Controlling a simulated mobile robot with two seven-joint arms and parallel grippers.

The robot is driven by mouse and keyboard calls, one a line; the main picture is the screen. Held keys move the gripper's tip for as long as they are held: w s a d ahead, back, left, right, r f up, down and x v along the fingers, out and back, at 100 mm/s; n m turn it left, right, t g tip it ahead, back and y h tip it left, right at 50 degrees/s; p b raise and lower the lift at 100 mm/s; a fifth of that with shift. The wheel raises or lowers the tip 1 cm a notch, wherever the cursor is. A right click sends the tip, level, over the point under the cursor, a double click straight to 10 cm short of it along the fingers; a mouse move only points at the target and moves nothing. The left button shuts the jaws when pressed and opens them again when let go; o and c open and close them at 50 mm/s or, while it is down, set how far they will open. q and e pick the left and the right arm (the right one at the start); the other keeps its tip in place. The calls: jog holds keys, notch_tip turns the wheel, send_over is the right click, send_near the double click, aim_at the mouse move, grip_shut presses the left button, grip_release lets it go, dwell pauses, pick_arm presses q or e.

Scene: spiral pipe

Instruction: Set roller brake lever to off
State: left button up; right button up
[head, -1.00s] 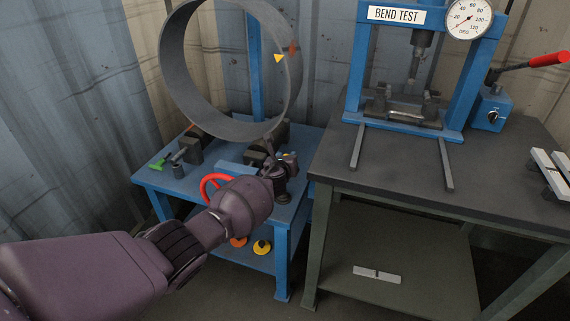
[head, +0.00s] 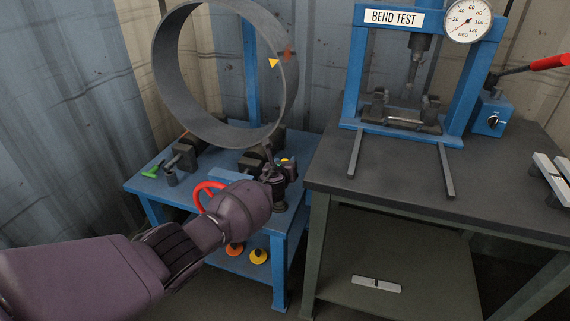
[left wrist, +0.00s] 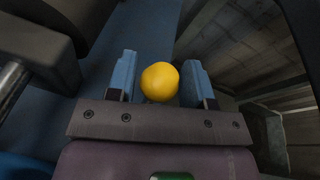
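The blue roller bench (head: 150,190) stands left of centre in the head view, with a large grey pipe ring above it. A yellow ball knob (left wrist: 160,81), which looks like a lever's end, sits between the two blue fingers of my left gripper (left wrist: 160,82) in the left wrist view. The fingers are apart on either side of it, with a narrow gap at the left finger; contact at the right finger is unclear. In the head view my left gripper (head: 280,172) is at the bench's right side, and little of the knob (head: 284,160) shows. The lever's shaft is hidden.
The pipe ring (head: 163,80) rises close behind my left gripper. A red handwheel (head: 199,197) is beside my forearm, and a green handle (head: 150,172) is at the bench's left. Right of the bench stands a dark table (head: 400,185) with the bend-test press (head: 352,85).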

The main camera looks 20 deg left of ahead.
pick_arm(q)
jog(key=shift+o, duration=1)
jog(key=shift+s+r+p, duration=0.25)
jog(key=shift+r+p, duration=0.05)
jog(key=p+v, duration=0.5)
jog(key=v, duration=0.5)
jog(key=shift+s+f+p, duration=0.2)
jog(key=shift+f+p, duration=0.05)
jog(key=shift+p, duration=0.05)
pick_arm(e)
jog(key=shift+t, duration=0.4)
jog(key=r, duration=0.5)
jog(key=shift+w+r, duration=0.25)
jog(key=shift+w, duration=0.05)
jog(key=shift+d, duration=0.15)
jog(key=shift+s, duration=0.1)
